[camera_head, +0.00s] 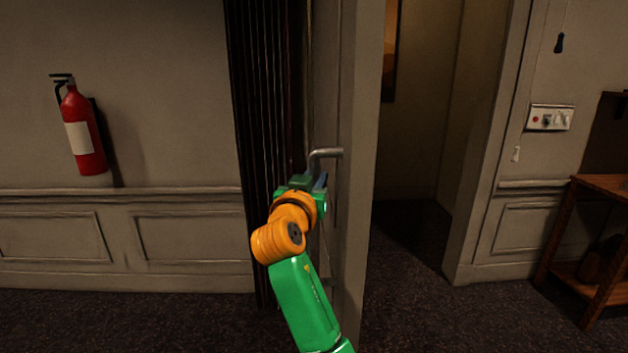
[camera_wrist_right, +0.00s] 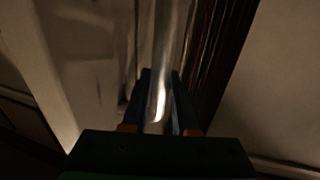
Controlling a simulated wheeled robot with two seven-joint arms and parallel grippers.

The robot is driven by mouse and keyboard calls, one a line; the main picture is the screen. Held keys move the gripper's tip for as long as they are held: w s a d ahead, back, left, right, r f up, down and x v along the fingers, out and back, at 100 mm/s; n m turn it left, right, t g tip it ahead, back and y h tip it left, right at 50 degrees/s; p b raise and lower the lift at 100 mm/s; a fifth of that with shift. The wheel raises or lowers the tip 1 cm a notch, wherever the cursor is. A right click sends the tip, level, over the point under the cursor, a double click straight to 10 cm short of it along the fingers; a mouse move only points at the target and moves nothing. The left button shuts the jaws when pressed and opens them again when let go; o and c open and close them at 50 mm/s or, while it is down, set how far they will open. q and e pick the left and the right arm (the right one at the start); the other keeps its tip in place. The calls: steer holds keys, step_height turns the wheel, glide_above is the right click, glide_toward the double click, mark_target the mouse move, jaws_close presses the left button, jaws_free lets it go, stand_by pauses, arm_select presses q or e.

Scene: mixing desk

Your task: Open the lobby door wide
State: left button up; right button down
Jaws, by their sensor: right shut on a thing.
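The lobby door (camera_head: 358,200) stands partly open in the head view, its edge toward me and a dark gap to its right. Its metal lever handle (camera_head: 327,153) sticks out near the door's edge. My right gripper (camera_head: 318,182) is at the handle, just below its lever as seen in the head view. In the right wrist view, the fingers of my right gripper (camera_wrist_right: 160,105) are on either side of the shiny metal handle (camera_wrist_right: 163,60) and shut on it. The exact contact is dim. My left gripper is in neither view.
The doorway opens onto a dim passage (camera_head: 420,170). A dark pleated curtain (camera_head: 268,110) hangs left of the door. A red fire extinguisher (camera_head: 82,130) hangs on the left wall. A switch panel (camera_head: 550,118) and a wooden shelf table (camera_head: 600,185) are at right. The carpet (camera_head: 420,310) before the doorway is clear.

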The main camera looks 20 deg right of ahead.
steer(key=shift+r, duration=0.15)
steer(key=c, duration=1.1)
jaws_free()
steer(key=o, duration=0.3)
steer(key=shift+w, duration=0.1)
steer(key=shift+o, duration=0.6)
steer(key=shift+w+a+f, duration=0.25)
steer(key=shift+d, duration=0.1)
steer(key=shift+s, duration=0.1)
